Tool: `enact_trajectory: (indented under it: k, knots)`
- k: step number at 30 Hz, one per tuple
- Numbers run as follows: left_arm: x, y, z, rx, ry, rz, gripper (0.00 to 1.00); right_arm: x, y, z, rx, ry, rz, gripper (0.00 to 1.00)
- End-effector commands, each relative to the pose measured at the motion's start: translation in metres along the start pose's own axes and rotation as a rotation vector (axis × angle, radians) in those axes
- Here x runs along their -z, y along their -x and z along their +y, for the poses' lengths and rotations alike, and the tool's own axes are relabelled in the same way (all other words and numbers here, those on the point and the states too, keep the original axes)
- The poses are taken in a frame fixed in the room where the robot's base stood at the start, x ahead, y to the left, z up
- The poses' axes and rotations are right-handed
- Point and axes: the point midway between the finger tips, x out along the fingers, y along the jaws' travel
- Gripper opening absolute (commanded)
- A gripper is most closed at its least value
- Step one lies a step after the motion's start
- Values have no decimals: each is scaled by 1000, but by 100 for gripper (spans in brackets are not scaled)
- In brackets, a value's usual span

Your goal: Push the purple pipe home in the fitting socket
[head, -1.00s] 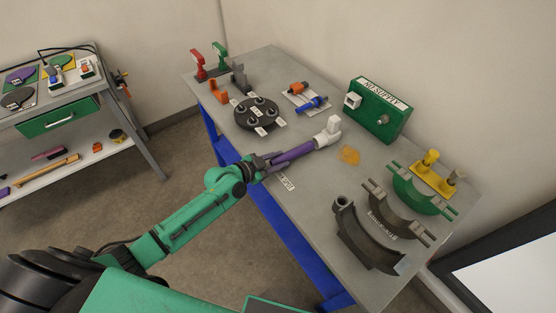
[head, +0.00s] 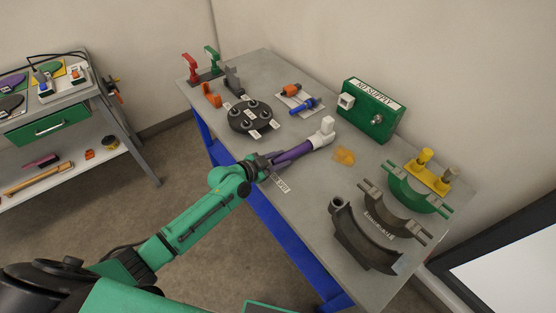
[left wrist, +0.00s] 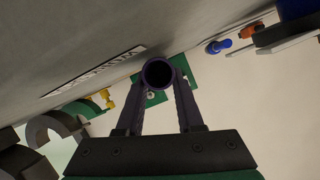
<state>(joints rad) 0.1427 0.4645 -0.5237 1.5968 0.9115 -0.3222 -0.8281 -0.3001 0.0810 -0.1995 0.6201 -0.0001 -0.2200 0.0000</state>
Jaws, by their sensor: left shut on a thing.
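The purple pipe (head: 294,153) lies low over the front edge of the grey table in the head view. My left gripper (head: 274,161) is shut on its near part. The pipe's far end meets the white fitting (head: 324,134); how deep it sits in the socket cannot be told. In the left wrist view the pipe's open near end (left wrist: 158,73) shows as a dark round bore between the fingers of my left gripper (left wrist: 158,92). The fitting is hidden there. My right gripper is in neither view.
An orange-yellow patch (head: 344,156) lies right of the fitting. A black round heater plate (head: 250,117) stands to the left, a green supply box (head: 369,111) behind, and curved clamp shells (head: 368,235) at the right. Bare table lies around the fitting.

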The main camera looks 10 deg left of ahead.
Motion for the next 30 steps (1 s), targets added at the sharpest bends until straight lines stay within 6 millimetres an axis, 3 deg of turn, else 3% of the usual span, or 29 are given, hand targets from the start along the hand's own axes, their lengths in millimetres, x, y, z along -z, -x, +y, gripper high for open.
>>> enact_trajectory:
  k: [26,27,29,30]
  knots:
    - [8,-21,0,0,0,0,0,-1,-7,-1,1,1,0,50]
    - [8,-20,0,0,0,-1,51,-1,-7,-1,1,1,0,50]
    - [8,-20,0,0,0,0,71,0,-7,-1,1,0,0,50]
    - [8,-20,0,0,0,0,71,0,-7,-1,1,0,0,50]
